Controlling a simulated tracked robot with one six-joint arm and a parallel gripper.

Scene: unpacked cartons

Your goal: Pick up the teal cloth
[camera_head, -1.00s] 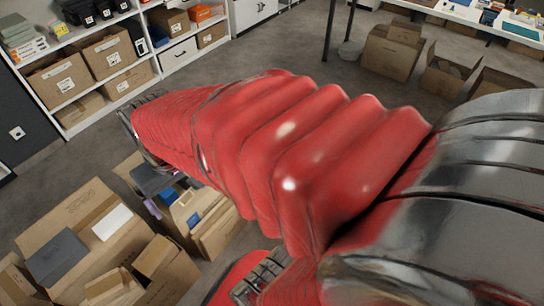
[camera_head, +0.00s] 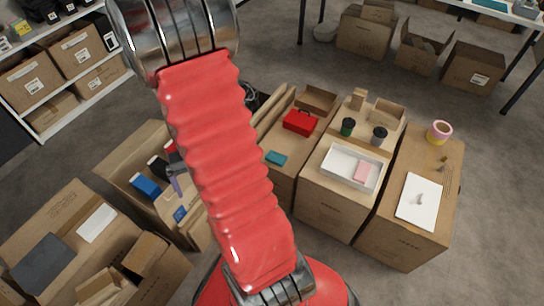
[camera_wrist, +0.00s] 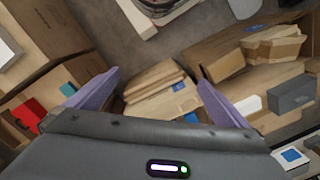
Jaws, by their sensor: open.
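A small teal folded piece (camera_head: 276,158), which looks like the cloth, lies on top of a brown carton beside a red toolbox (camera_head: 299,121). In the wrist view a teal patch (camera_wrist: 68,90) shows at the left, just beyond the left finger. My gripper (camera_wrist: 158,78) has two purple fingers spread wide with nothing between them. It hangs over the cartons, left of the teal piece in the head view, where a purple finger shows and my red arm hides the rest.
A white tray with a pink block (camera_head: 352,167) and dark cups (camera_head: 379,136) stand on the middle carton. A pink-yellow roll (camera_head: 439,132) and white sheet (camera_head: 419,201) are on the right one. An open carton of blue items (camera_head: 146,186) is left. Grey floor lies behind.

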